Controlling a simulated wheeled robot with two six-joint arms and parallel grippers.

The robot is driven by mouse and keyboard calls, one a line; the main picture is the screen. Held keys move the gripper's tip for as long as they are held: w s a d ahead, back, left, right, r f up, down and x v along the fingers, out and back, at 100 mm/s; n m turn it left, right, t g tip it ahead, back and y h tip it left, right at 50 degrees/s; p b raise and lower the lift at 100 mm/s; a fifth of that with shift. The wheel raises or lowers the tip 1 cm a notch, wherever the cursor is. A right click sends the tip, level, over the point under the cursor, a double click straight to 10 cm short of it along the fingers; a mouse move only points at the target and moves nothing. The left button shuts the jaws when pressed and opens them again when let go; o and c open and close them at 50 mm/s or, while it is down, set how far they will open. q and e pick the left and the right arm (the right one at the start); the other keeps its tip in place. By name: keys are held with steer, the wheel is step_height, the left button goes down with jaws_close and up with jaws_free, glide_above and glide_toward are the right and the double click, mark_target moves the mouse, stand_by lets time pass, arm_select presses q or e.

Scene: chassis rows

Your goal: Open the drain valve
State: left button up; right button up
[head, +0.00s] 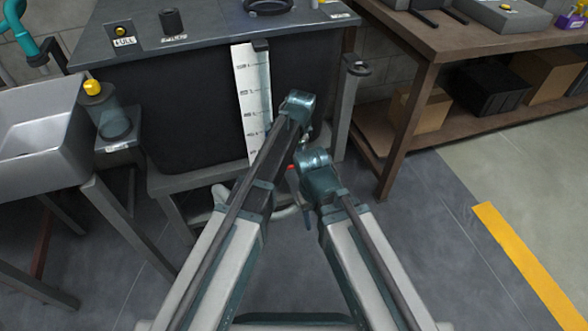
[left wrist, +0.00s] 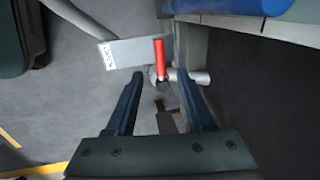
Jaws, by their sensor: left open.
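The drain valve has a red lever handle (left wrist: 159,57) on a grey metal body (left wrist: 158,76), with a short light pipe stub (left wrist: 194,77) beside it. My left gripper (left wrist: 158,73) is open in the left wrist view, its two dark blue fingers on either side of the valve. The red lever stands between and just beyond the fingertips, with a gap visible on each side. In the head view only a small red spot of the lever (head: 291,168) shows; my arms hide most of the valve and the left gripper.
A dark tank (head: 190,110) with a white level scale (head: 253,105) stands on a grey stand (head: 180,181). A labelled plate (left wrist: 133,52) is close to the valve. A metal sink (head: 40,122) is at left and a brown workbench (head: 440,38) at right. Floor is open at lower right.

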mark_target(294, 165)
arm_select(q)
steer(key=f+b, duration=0.2)
steer(key=w+f+b, duration=0.1)
steer(key=f+b, duration=0.1)
steer(key=f, duration=0.1)
steer(key=f+b, duration=0.2)
steer(key=shift+w+a+f+b, duration=0.2)
steer(key=shift+a+f+b, duration=0.05)
steer(key=shift+f+b, duration=0.1)
steer(key=shift+r, duration=0.1)
jaws_close()
stand_by(1.0)
